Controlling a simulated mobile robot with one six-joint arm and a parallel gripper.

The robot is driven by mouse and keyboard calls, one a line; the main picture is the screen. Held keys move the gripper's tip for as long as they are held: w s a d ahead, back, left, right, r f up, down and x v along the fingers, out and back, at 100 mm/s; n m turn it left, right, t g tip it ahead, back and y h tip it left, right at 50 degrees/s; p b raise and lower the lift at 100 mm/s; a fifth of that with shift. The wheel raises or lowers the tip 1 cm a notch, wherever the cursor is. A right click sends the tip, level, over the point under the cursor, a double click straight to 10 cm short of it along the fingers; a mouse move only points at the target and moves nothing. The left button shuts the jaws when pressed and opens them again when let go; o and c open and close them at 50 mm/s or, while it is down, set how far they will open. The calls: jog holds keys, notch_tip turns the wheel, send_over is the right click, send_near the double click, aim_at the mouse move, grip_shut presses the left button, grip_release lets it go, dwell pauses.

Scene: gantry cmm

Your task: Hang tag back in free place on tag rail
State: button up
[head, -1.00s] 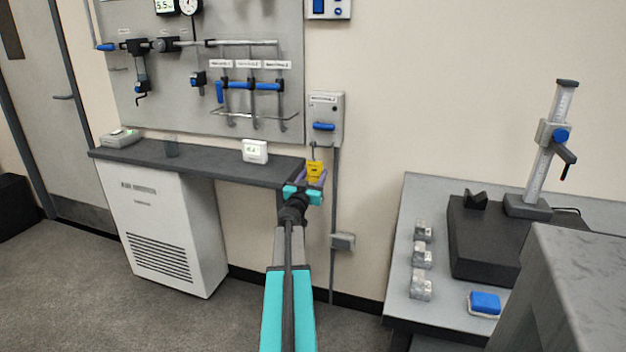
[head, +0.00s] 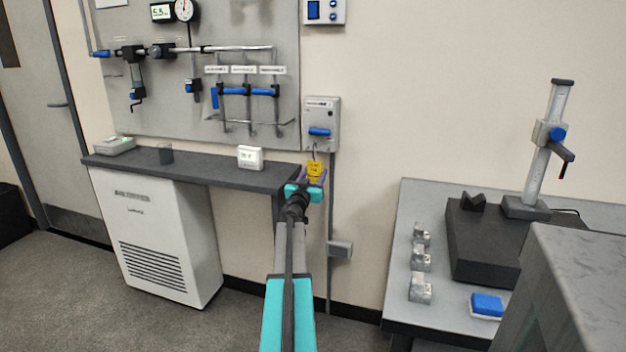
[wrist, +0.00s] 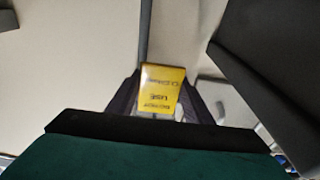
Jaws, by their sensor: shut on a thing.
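The yellow tag (head: 314,169) is between the fingers of my gripper (head: 311,179), in front of the wall just right of the dark shelf's end. A thin dark wire or hook shows above the tag. In the wrist view the tag (wrist: 161,88) has dark lettering, with "USE" readable and upside down. The dark fingers of my gripper (wrist: 158,106) stand on both sides of it, shut on it.
The dark shelf (head: 200,170) is left of my gripper, with a small white display box (head: 250,157) on it. A grey switch box with a blue handle (head: 321,115) is on the wall above the tag. A table (head: 400,240) with metal blocks stands right.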

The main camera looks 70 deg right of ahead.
jog(key=shift+d+b, duration=0.4)
jog(key=shift+d, duration=0.35)
jog(key=shift+f+b, duration=0.35)
jog(key=shift+f, duration=0.75)
jog(key=o, duration=0.9)
jog(key=shift+a, duration=0.1)
jog(key=shift+s+a+f+p, duration=0.1)
jog(key=shift+a+f+p, duration=0.25)
jog(key=shift+a, duration=1.9)
jog(key=shift+s+a+f+p, duration=0.15)
jog(key=shift+a+f+p, duration=0.2)
jog(key=shift+a, duration=1.95)
jog(key=shift+s+a+f+p, duration=0.1)
jog(key=shift+a+f+p, duration=0.25)
jog(key=shift+a, duration=1.9)
jog(key=shift+s, duration=0.1)
